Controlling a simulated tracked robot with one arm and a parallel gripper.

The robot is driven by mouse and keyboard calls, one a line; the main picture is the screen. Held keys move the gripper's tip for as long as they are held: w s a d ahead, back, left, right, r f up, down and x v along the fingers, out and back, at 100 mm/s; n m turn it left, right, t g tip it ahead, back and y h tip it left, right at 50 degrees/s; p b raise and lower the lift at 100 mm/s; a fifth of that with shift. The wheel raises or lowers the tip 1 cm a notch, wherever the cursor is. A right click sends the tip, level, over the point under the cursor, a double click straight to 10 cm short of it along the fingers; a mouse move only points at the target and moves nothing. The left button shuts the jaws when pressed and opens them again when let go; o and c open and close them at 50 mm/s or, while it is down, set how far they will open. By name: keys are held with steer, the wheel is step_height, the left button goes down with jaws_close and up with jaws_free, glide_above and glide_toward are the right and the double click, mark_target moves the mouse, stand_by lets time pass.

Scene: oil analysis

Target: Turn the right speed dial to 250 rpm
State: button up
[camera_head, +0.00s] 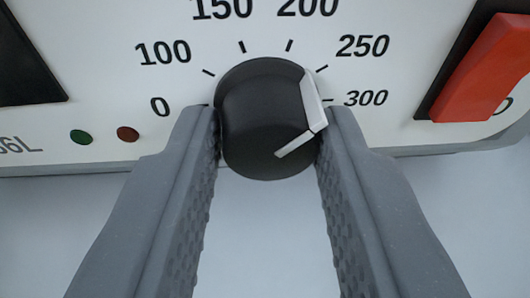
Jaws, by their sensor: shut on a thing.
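The right speed dial (262,112) is a round black knob on a white panel, with a white pointer mark (313,104) along its right side and onto its front face. The mark points up and right, close to the tick by 250 (363,46) on the printed scale. My gripper (270,140) is shut on the dial, one grey finger on its left side and one on its right. The fingertips hide parts of the knob's sides.
A red switch (483,68) in a black frame is at the right. A dark panel part (25,60) is at the upper left. A green light (81,137) and a brown-red light (128,134) lie left of the dial. A plain pale surface shows below the panel.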

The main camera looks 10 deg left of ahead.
steer(key=shift+f+m, duration=0.2)
steer(key=shift+m, duration=0.4)
steer(key=shift+d, duration=0.1)
steer(key=o, duration=1)
steer(key=shift+c, duration=0.2)
steer(key=shift+r, duration=0.15)
steer(key=shift+s+r, duration=0.15)
steer(key=shift+r, duration=0.05)
steer(key=v, duration=1.3)
steer(key=shift+d, duration=0.3)
steer(key=shift+r, duration=0.15)
